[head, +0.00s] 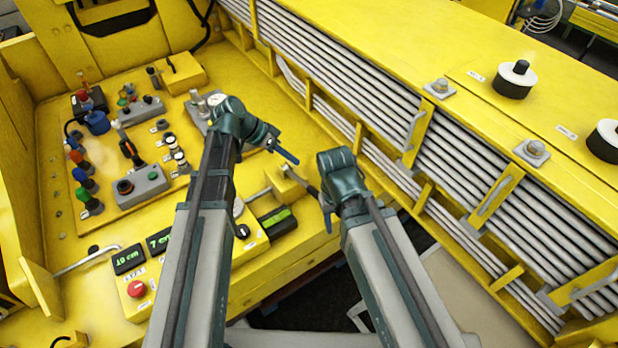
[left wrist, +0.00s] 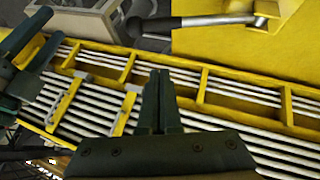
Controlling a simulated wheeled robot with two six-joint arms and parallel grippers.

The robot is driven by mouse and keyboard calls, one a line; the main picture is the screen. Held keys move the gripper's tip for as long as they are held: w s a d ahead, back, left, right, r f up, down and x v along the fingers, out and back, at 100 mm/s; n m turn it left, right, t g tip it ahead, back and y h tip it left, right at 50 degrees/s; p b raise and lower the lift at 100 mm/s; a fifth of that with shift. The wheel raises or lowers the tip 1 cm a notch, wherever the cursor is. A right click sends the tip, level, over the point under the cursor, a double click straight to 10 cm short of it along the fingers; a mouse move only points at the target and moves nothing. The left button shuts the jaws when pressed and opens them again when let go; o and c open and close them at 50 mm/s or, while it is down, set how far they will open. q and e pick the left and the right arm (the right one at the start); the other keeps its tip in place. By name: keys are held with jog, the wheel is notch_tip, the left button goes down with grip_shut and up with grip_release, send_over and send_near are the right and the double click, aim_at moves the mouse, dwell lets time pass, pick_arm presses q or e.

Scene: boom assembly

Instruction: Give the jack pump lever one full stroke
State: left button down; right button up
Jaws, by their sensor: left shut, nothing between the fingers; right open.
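The pump lever is a grey rod with a dark round-ended grip. In the left wrist view the lever (left wrist: 215,20) runs across the top, from a yellow block at right to the dark grip at left. In the head view a short piece of it (head: 311,189) shows beside the yellow block (head: 288,186); the rest is hidden by my right gripper. My left gripper (head: 287,156) is shut and empty above and behind the block, apart from the lever. In the left wrist view its fingers (left wrist: 160,100) are together. My right gripper (head: 327,212) is open near the lever's grip end; contact is unclear.
A control panel with coloured knobs and grey boxes (head: 142,186) lies left of my arms. Green displays (head: 128,259) and a red button (head: 136,289) sit at its front. A yellow frame with grey pipes (head: 470,165) fills the right side.

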pick_arm(q)
jog(key=b, duration=1)
send_over(313, 192)
jog(key=f, duration=0.6)
jog(key=w+f, duration=0.1)
jog(key=f, duration=0.2)
jog(key=shift+a+f, duration=0.1)
jog(key=shift+f, duration=0.3)
jog(key=shift+s+f+b, duration=0.45)
jog(key=shift+f+b, duration=0.1)
jog(key=shift+f, duration=0.25)
